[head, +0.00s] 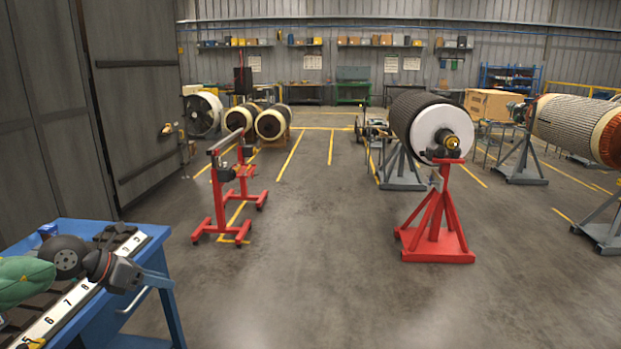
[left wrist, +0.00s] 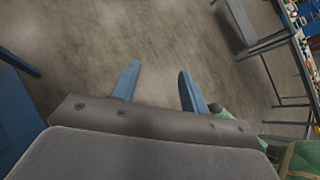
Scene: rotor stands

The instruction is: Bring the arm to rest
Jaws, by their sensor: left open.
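My left arm comes in at the lower left of the head view, with a green part and dark round joints. The fingers are hard to make out there. In the left wrist view the two blue fingers of the left gripper (left wrist: 158,80) stand apart with nothing between them, and bare floor shows beyond. My right gripper is not in view.
The blue cart has a strip numbered along its edge. A red rail stand (head: 207,225) and a red pedestal (head: 437,240) under a large rotor (head: 415,110) stand ahead. The concrete floor (head: 310,270) between and in front of them is clear.

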